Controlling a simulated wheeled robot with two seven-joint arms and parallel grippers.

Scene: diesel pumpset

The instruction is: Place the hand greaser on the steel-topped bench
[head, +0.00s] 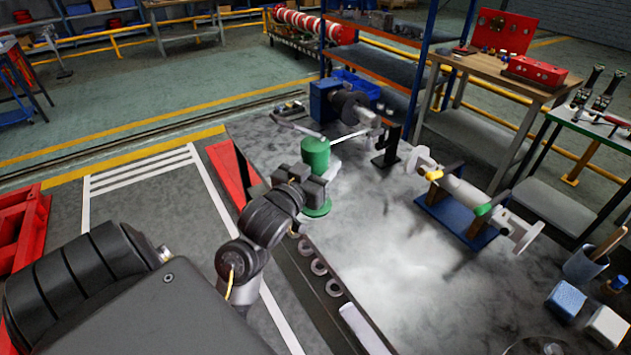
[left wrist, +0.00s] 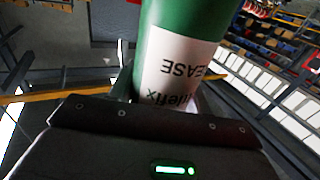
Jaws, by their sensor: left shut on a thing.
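The hand greaser (head: 315,152) is a green upright cylinder at the left edge of the steel-topped bench (head: 390,265) in the head view. Its green round foot shows below my gripper; I cannot tell whether it touches the bench. My left gripper (head: 312,184) is shut on the greaser's body and hides its middle. In the left wrist view the greaser (left wrist: 184,45) fills the top centre, with a white label whose print reads upside down. My right gripper is not in view.
A blue vise-like machine (head: 325,100) stands at the bench's far end. A shaft assembly on a blue base (head: 455,218) is at right. Several grey rings (head: 320,267) lie along the left edge. Blue-and-white blocks (head: 566,300) sit near right. The bench middle is clear.

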